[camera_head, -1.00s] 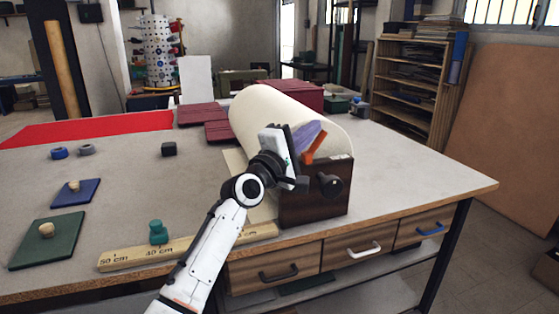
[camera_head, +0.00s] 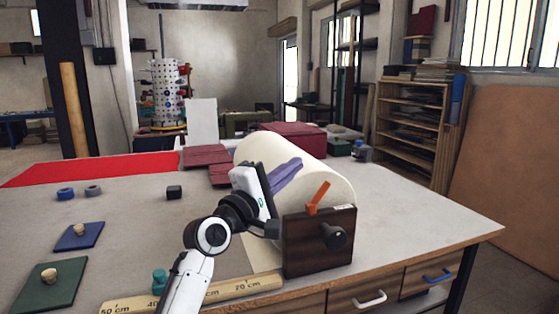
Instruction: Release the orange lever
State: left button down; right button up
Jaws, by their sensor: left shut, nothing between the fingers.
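The orange lever (camera_head: 317,197) stands tilted on top of the dark wooden block (camera_head: 308,252) at the near end of the big cream roll (camera_head: 318,166). A black knob (camera_head: 333,237) is on the block's front face. A purple strip (camera_head: 286,175) lies on the roll behind the lever. My left gripper (camera_head: 270,204) is in front of the roll, just left of the block and lever. It is shut and empty, apart from the lever; its fingertips are partly hidden by its own body. My right gripper is not in view.
A wooden ruler (camera_head: 240,289) lies along the table's near edge with a teal knob (camera_head: 160,281) beside my arm. Green (camera_head: 50,287) and blue (camera_head: 79,237) boards with pegs lie left. Dark red folded covers (camera_head: 207,156) lie behind. The table's right side is clear.

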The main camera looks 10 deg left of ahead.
pick_arm(q)
jog(key=s, duration=0.1)
jog(key=s+a+r, duration=0.1)
jog(key=s+r, duration=0.1)
jog(key=s, duration=0.1)
jog(key=shift+a+r, duration=0.1)
jog(key=shift+a, duration=0.3)
jog(key=s+a+f+m+g+y, duration=0.1)
jog(key=s+a+f+m+y, duration=0.15)
jog(key=f, duration=0.85)
jog(key=s+a+f+m+g+y, duration=0.1)
jog(key=s+f, duration=0.2)
jog(key=f, duration=0.8)
jog(key=s+a+f+m+g+y, duration=0.1)
jog(key=s+f+m+g+y, duration=0.15)
jog(key=f, duration=0.85)
jog(key=s+a+f+m+g, duration=0.1)
jog(key=s+f+m, duration=0.2)
jog(key=s+f, duration=0.4)
jog(key=s+a+f+m+g+y, duration=0.1)
jog(key=s+f+m+g, duration=0.1)
jog(key=s+f, duration=0.6)
jog(key=s+a+f+m+g, duration=0.1)
jog(key=s+f+m, duration=0.3)
jog(key=s+f, duration=0.4)
jog(key=s, duration=0.7)
jog(key=shift+a+f+m+g, duration=0.2)
jog(key=shift+a+m+g, duration=0.1)
jog(key=shift+m+g, duration=0.1)
